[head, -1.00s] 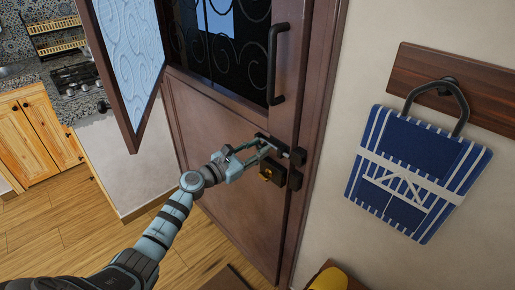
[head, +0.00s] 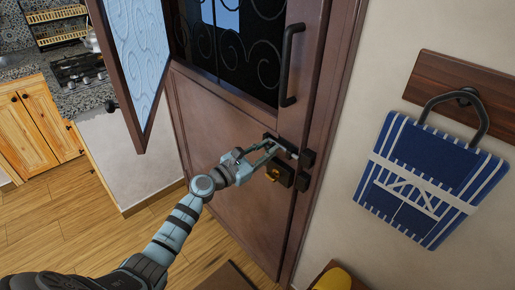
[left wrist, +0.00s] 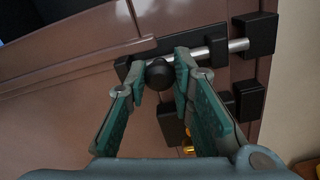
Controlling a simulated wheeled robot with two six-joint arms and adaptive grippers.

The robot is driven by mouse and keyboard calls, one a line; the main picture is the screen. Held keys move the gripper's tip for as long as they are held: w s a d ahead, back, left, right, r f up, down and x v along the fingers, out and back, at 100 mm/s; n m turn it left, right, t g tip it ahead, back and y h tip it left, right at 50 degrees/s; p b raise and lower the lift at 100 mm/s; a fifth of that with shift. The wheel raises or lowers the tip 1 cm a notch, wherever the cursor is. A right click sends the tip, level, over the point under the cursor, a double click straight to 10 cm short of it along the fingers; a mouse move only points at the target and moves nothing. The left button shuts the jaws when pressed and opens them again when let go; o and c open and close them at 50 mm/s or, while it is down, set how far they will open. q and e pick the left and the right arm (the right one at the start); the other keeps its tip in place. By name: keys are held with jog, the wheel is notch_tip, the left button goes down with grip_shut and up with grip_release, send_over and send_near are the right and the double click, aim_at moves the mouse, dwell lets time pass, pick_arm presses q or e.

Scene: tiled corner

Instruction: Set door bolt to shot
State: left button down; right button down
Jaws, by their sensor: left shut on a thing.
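The door bolt is on the brown door, with a black body (left wrist: 125,66), a bright metal rod (left wrist: 238,45) and a round black knob (left wrist: 159,75). The rod spans the gap to the black keeper (left wrist: 262,34) on the frame and meets its near side in the left wrist view. How deep it goes inside is hidden. My left gripper (left wrist: 160,78) is shut on the knob, one finger on each side. In the head view, my left gripper (head: 272,150) covers part of the bolt, and the keeper (head: 307,158) shows just right of it. My right gripper is out of view.
A black lock with a brass part (head: 273,174) sits just below the bolt. A black pull handle (head: 291,65) is above. An open glazed panel (head: 138,60) stands at left. A blue striped bag (head: 425,180) hangs on the right wall.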

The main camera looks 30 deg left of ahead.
pick_arm(q)
jog(key=shift+s+d+f, duration=0.25)
jog(key=shift+d+f, duration=0.2)
jog(key=shift+f, duration=0.2)
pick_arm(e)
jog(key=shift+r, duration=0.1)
pick_arm(q)
jog(key=c, duration=1.7)
grip_release()
jog(key=shift+o, duration=1.4)
jog(key=shift+d+r, duration=0.15)
jog(key=shift+d, duration=0.15)
jog(key=shift+o, duration=0.3)
jog(key=shift+d+r, duration=0.1)
jog(key=shift+d, duration=0.2)
jog(key=shift+d+r, duration=0.25)
jog(key=shift+d, duration=0.15)
jog(key=shift+a, duration=0.55)
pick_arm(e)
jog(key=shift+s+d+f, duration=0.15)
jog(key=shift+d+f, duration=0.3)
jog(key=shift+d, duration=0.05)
